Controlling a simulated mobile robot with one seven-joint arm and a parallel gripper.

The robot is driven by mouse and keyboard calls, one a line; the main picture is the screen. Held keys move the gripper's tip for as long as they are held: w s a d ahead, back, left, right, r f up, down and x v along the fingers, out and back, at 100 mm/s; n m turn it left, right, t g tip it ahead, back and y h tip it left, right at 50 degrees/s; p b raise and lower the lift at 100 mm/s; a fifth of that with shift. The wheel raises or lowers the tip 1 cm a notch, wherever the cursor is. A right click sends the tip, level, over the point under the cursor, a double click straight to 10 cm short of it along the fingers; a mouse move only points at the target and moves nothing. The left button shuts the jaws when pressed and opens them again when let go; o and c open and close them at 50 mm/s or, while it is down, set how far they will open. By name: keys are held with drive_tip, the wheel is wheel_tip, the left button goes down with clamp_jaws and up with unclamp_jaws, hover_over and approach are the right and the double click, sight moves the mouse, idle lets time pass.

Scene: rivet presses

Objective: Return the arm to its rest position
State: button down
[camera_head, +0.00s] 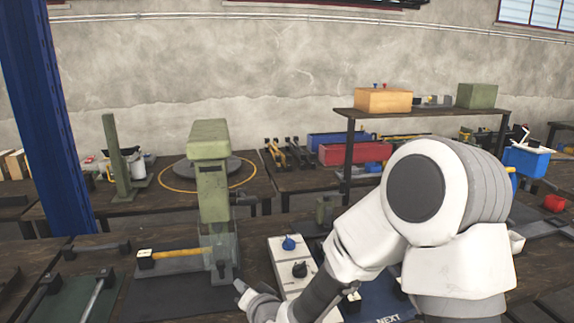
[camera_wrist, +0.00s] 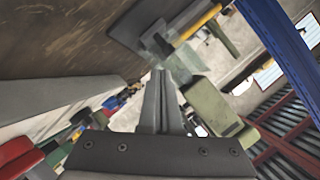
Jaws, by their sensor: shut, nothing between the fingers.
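My arm rises large at the right of the head view and bends down to the left towards the bench. My gripper (camera_wrist: 160,76) shows in the wrist view with its two grey fingers together and nothing between them. In the head view the arm's end is low in the middle, just right of the base of a green press (camera_head: 209,185); the fingertips are hard to make out there. The green press also shows in the wrist view (camera_wrist: 212,108), beyond the fingers and to their right. I cannot tell whether the gripper touches it.
A white panel with blue and black knobs (camera_head: 292,262) is close to my forearm. A blue post (camera_head: 45,120) stands at left. A shelf (camera_head: 425,112) with boxes stands behind my arm.

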drive_tip(key=s+d+r+n+g+h, duration=0.25)
drive_tip(key=s+d+r, duration=0.2)
drive_tip(key=d, duration=0.35)
drive_tip(key=s+d+r+n+g+h, duration=0.1)
drive_tip(key=s+d+r+n+h, duration=0.15)
drive_tip(key=s+d+r, duration=0.35)
drive_tip(key=s+d+r+g+h, duration=0.1)
drive_tip(key=s+d+r, duration=0.1)
drive_tip(key=s+d, duration=0.4)
drive_tip(key=s+d+r+g+h, duration=0.15)
drive_tip(key=s+d, duration=0.25)
drive_tip(key=s, duration=0.5)
wheel_tip(320, 180, up, 13)
drive_tip(key=p, duration=1.2)
drive_tip(key=shift+f+m+g+y, duration=0.2)
drive_tip(key=shift+m+g+y, duration=0.1)
drive_tip(key=shift+m+y, duration=0.1)
drive_tip(key=c, duration=1.5)
unclamp_jaws()
drive_tip(key=shift+s+d, duration=0.1)
drive_tip(key=shift+c, duration=0.2)
